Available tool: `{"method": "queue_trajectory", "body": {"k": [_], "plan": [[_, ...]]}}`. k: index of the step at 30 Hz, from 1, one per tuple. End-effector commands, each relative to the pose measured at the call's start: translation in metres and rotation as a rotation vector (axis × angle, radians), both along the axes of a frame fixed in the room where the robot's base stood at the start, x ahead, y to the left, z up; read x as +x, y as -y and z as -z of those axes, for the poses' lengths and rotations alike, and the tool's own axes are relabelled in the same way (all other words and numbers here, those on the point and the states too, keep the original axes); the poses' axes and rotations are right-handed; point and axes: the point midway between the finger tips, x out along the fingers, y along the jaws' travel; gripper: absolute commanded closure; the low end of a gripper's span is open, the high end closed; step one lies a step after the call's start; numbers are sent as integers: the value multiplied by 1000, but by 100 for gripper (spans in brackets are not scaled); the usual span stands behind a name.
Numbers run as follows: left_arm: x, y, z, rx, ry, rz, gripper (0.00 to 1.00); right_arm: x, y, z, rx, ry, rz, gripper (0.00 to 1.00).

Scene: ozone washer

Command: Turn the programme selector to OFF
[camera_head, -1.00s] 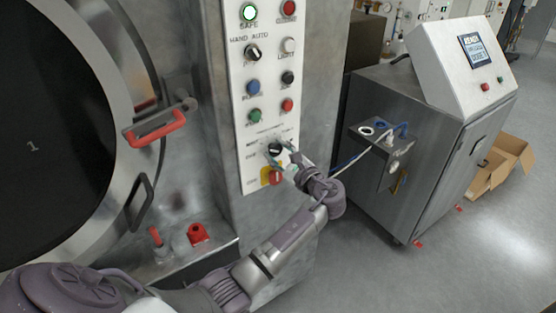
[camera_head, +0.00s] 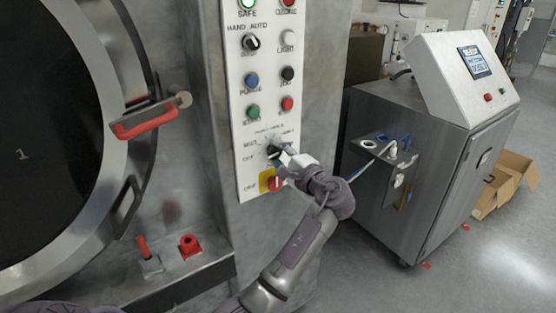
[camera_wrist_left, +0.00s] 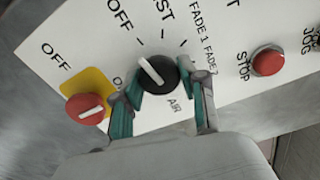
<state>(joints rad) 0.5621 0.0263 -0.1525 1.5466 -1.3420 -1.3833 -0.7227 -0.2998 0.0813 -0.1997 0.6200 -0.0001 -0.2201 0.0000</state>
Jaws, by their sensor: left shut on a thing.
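The programme selector (camera_head: 274,151) is a round black knob low on the white control panel. In the left wrist view, the selector (camera_wrist_left: 157,73) shows a white pointer line slanting to the upper left. It lies on the OFF side of the dial, slightly left of the tick nearest the OFF label; its exact setting is hard to tell. My left gripper (camera_wrist_left: 162,104) has a teal-padded finger on each side of the knob and is shut on it. In the head view, my left gripper (camera_head: 288,158) partly covers the selector. My right gripper is not in view.
A red switch on a yellow plate (camera_head: 266,181) sits just below the selector. Several buttons rise above it. A round door with a red handle (camera_head: 146,124) is at left. A steel cabinet (camera_head: 400,165) stands at right, with open floor before it.

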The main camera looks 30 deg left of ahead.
Motion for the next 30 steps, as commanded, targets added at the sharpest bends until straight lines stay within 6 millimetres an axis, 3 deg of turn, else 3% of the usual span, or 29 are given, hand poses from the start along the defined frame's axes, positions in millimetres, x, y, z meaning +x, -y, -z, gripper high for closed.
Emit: {"method": "queue_trajectory", "body": {"k": [16, 17, 21, 30], "plan": [[0, 0, 2, -14, 23, -1, 92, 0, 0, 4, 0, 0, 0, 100], [0, 0, 2, -14, 23, -1, 56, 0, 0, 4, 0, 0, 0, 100], [0, 0, 1, -13, 23, 0, 34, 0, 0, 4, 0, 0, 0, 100], [0, 1, 1, -11, 24, 0, 34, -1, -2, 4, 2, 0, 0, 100]]}}
